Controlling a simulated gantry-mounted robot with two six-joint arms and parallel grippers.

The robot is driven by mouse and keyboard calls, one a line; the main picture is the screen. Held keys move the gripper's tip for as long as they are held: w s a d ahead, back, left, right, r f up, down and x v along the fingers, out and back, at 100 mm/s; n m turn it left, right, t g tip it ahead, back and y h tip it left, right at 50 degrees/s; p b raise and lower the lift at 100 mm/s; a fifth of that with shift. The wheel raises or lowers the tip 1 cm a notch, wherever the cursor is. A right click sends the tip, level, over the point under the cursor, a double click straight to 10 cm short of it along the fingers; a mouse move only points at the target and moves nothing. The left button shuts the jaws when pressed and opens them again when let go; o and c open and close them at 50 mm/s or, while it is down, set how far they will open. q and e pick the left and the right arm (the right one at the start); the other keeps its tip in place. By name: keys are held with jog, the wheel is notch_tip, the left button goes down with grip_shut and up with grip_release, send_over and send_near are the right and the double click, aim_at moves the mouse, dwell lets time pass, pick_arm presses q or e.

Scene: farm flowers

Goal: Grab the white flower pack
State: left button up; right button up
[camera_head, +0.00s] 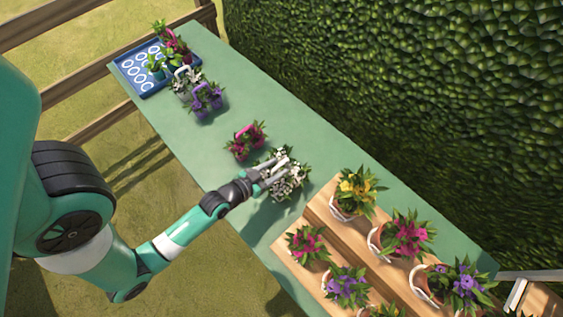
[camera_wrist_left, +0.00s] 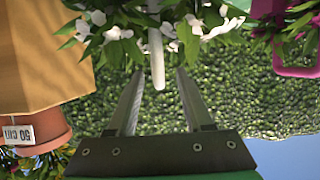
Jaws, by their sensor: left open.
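A white flower pack (camera_head: 290,182) with white blooms and green leaves stands on the green table (camera_head: 300,135), near the middle. My left gripper (camera_head: 280,172) is over it in the head view. In the left wrist view, the open fingers of the gripper (camera_wrist_left: 155,85) point at the white flowers (camera_wrist_left: 115,30). The pack's white handle (camera_wrist_left: 157,60) hangs between the two fingers, with a visible space on each side. My right gripper is in neither view. Another white flower pack (camera_head: 183,82) stands near the blue tray, at the far left.
A pink flower pack (camera_head: 246,140) stands just left of the gripper. A purple pack (camera_head: 207,100) and a blue tray (camera_head: 128,76) are farther left. A wooden stepped stand (camera_head: 300,250) with several potted flowers is close on the right. A hedge (camera_head: 400,80) runs behind the table.

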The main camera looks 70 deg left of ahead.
aim_at(287, 159)
pick_arm(q)
jog(key=b+x, duration=0.1)
jog(key=x, duration=0.4)
jog(key=shift+w+a+r, duration=0.1)
jog(key=shift+w, duration=0.15)
grip_shut()
jog(key=shift+r, duration=0.1)
dwell(1.1)
